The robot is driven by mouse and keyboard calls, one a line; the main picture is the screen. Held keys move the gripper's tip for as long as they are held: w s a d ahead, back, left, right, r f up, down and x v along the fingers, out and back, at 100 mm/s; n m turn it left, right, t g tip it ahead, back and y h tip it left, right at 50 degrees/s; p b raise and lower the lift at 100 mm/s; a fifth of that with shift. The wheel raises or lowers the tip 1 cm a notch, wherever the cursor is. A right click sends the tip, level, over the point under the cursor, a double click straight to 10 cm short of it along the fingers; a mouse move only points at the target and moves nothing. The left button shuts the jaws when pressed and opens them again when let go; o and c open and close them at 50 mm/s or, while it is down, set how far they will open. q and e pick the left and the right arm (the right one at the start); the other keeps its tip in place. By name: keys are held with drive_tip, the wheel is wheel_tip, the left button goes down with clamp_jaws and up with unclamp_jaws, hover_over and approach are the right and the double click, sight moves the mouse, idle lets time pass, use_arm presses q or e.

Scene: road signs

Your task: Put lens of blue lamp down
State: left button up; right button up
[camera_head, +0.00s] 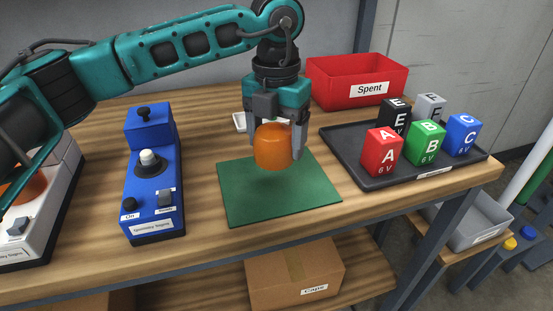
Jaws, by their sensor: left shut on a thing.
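My left gripper (277,135) is shut on an orange lens (273,147), with a finger on either side of it. The lens is held over the green mat (278,195) and seems a little above it. The blue lamp (153,175) stands on the bench left of the mat. Its small white bulb (148,158) is uncovered on the black socket. The lamp's front carries a switch and a label. My right gripper is not in view.
A black tray (345,160) with several lettered battery blocks lies right of the mat. A red "Spent" bin (357,82) stands behind. A white lamp (40,215) with an orange lens is at the far left. A "Caps" box (294,275) sits on the shelf below.

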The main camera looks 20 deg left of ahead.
sight(276, 178)
use_arm(q)
drive_tip(key=shift+f, duration=2.3)
drive_tip(key=shift+f+b, duration=0.4)
drive_tip(key=shift+b, duration=0.2)
drive_tip(key=o, duration=1)
